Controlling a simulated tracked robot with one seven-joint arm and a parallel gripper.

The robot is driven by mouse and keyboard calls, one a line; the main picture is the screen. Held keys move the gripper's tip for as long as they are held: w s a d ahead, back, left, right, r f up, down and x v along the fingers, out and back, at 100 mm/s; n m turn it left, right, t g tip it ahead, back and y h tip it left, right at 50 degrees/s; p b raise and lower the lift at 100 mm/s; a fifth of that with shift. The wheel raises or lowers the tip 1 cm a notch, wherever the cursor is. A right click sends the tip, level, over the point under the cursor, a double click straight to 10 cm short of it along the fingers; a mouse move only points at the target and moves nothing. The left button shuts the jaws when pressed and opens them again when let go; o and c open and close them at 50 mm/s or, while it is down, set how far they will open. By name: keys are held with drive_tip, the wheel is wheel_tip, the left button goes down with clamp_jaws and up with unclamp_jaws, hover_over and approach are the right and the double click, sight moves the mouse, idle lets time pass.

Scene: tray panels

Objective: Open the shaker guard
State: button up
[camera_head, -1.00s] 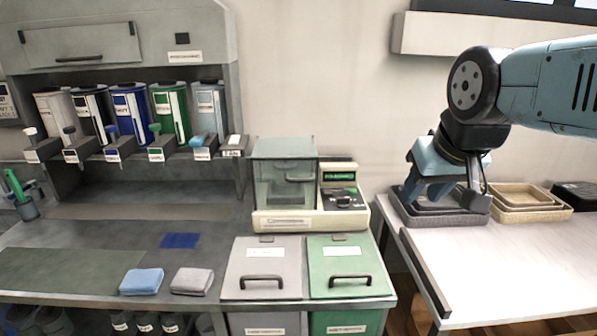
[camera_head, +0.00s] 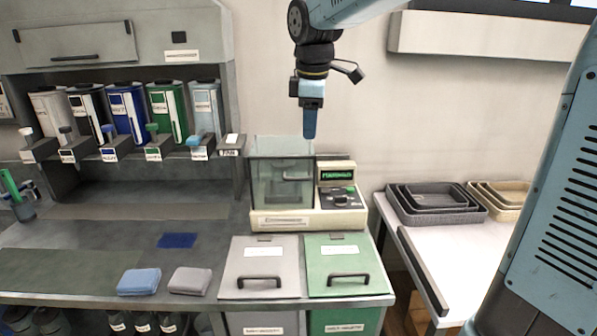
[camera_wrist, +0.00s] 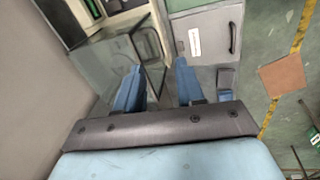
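The shaker (camera_head: 305,219) is a cream machine on the bench with a control panel (camera_head: 340,197) at its right. Its clear box-shaped guard (camera_head: 270,188) stands at the left and looks closed, with a handle (camera_head: 297,176) on its front. My gripper (camera_head: 310,135) points down above the guard's right part, apart from the handle. In the wrist view, my gripper (camera_wrist: 158,85) shows two blue fingers spread apart with nothing between them. The glass guard (camera_wrist: 103,62) is just beyond the left finger there.
Grey and green lidded bins (camera_head: 345,265) with handles stand in front of the shaker. A dispenser row (camera_head: 130,115) is at the left. Folded blue and grey cloths (camera_head: 139,282) lie on the bench. Dark trays (camera_head: 436,199) sit on the right table. Space above the bins is clear.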

sight(298, 178)
drive_tip(key=shift+n, duration=0.7)
drive_tip(key=w+f, duration=0.1)
drive_tip(key=f, duration=0.3)
drive_tip(key=w+a+f, duration=0.1)
drive_tip(key=f, duration=0.4)
drive_tip(key=w+a+f, duration=0.1)
drive_tip(key=w+f, duration=0.1)
drive_tip(key=f, duration=0.3)
drive_tip(key=shift+a+f, duration=0.1)
drive_tip(key=shift+a, duration=0.1)
clamp_jaws()
